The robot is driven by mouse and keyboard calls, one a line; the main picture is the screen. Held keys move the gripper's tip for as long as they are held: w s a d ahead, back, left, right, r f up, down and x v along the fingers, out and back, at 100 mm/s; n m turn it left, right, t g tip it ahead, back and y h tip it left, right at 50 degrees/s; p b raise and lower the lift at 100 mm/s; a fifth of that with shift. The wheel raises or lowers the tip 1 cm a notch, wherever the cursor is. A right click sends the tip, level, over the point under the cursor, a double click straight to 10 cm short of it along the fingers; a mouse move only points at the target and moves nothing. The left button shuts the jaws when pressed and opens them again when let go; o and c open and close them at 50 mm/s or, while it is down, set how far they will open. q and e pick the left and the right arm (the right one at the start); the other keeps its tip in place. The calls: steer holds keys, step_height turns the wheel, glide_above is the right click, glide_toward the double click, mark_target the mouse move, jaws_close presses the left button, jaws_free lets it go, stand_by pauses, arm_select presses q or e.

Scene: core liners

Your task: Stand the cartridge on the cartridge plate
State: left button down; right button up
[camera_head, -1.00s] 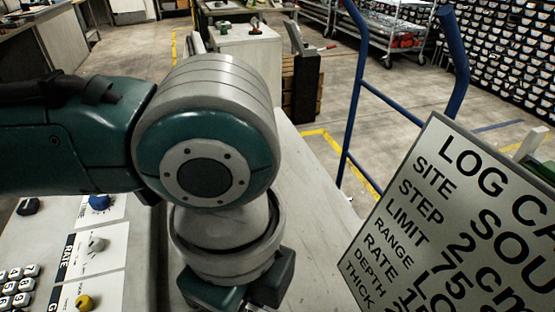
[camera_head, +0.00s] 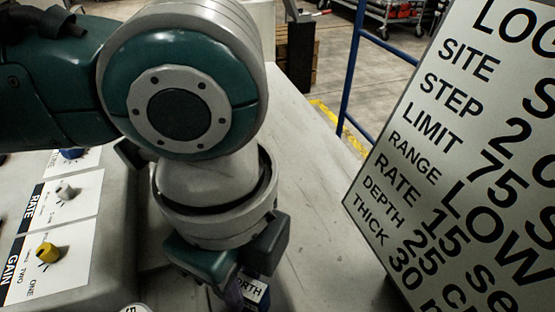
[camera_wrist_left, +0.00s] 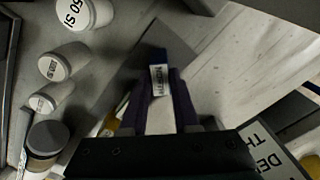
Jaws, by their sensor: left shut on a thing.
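My left gripper (camera_head: 243,285) points down over the pale bench. Its purple fingers also show in the left wrist view (camera_wrist_left: 163,100), shut on a small dark blue piece with a white label (camera_wrist_left: 159,76), which I take as the cartridge. The label shows in the head view (camera_head: 257,293) too, partly cut off, with letters like "ORTH". My right gripper is not in view.
A large log card sign (camera_head: 455,150) stands at the right. A control panel with knobs (camera_head: 50,250) is at the left. In the left wrist view, several white labelled cylinders (camera_wrist_left: 65,62) and a grey-lidded jar (camera_wrist_left: 46,140) are at the left. Bare bench (camera_head: 310,200) lies between panel and sign.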

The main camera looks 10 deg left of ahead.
mark_target(244, 284)
arm_select(q)
steer(key=shift+f, duration=0.65)
stand_by(0.3)
steer(key=c, duration=0.6)
jaws_free()
steer(key=shift+r, duration=0.15)
step_height(244, 284, up, 10)
steer(key=shift+f+p, duration=0.1)
steer(key=shift+p, duration=0.85)
